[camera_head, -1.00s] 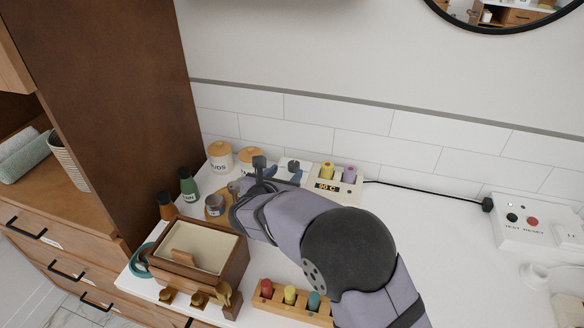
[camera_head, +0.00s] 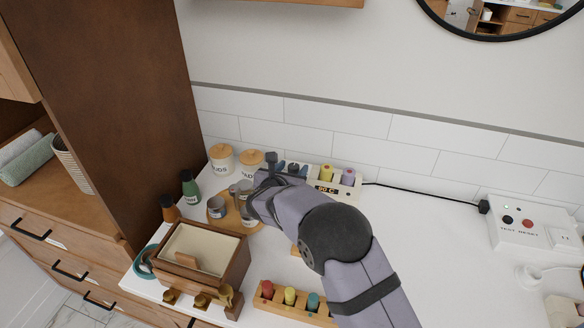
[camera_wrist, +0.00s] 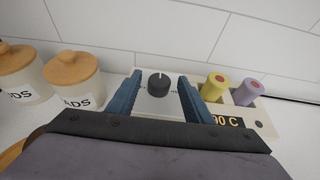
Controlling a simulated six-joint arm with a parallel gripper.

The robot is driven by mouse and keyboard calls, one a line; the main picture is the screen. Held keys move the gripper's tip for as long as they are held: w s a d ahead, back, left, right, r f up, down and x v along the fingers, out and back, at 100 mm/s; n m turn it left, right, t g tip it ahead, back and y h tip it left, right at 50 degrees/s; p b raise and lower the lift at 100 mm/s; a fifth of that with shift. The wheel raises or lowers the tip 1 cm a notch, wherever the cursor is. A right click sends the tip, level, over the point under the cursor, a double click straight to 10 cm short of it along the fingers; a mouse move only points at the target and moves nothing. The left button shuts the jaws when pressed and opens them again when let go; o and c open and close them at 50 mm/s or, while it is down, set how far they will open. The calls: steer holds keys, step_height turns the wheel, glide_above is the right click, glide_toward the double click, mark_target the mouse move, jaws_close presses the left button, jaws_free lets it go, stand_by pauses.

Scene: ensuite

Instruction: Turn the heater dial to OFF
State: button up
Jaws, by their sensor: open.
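The heater is a white box (camera_wrist: 262,118) at the back of the counter, against the tiles. It has a yellow and a purple roller and a lit display that seems to read 90 C. Its dial (camera_wrist: 158,84) is a round black knob with a white mark toward the top in the wrist view. Small lettering beside the dial is too small to read. My gripper (camera_wrist: 160,80) is open and empty, one blue finger on each side of the dial with gaps visible. In the head view my gripper (camera_head: 291,168) largely covers the dial.
Two lidded jars (camera_head: 221,158) stand left of the heater. Small bottles (camera_head: 190,186), a metal cup (camera_head: 216,207) and a wooden box (camera_head: 243,262) are further left. A rack of coloured pegs (camera_head: 293,314) is in front. A black cable (camera_head: 420,192) runs right to an outlet.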

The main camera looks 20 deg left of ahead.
steer(key=c, duration=1.1)
steer(key=shift+o, duration=0.2)
